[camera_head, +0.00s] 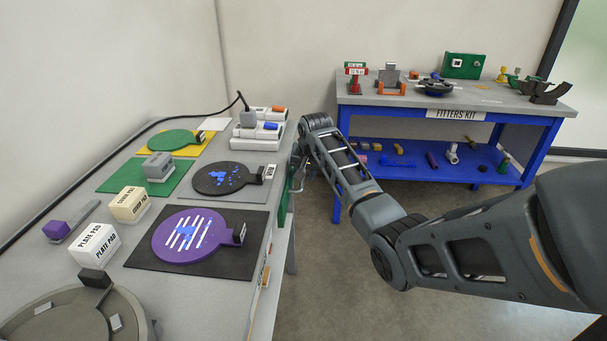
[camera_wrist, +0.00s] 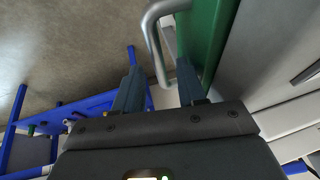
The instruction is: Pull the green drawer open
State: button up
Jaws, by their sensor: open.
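The green drawer (camera_wrist: 212,35) shows its front in the wrist view, with a bent grey metal handle (camera_wrist: 153,42) standing out from it. In the head view the drawer (camera_head: 284,203) is a narrow green strip at the workbench's right side, seen almost edge-on. My gripper (camera_wrist: 158,78) is open in the wrist view, one finger on each side of the handle's lower part in the picture. Whether either finger touches the handle I cannot tell. In the head view my gripper (camera_head: 298,178) is beside the drawer, mostly hidden by my arm.
The grey workbench (camera_head: 205,290) carries plates, pads and a power strip. A blue table (camera_head: 345,95) labelled FITTERS KIT stands behind on the right, its lower shelf holding several fittings. The floor (camera_head: 320,260) between them is clear.

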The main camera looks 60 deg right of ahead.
jog(key=shift+f, duration=0.25)
grip_shut()
dwell(0.6)
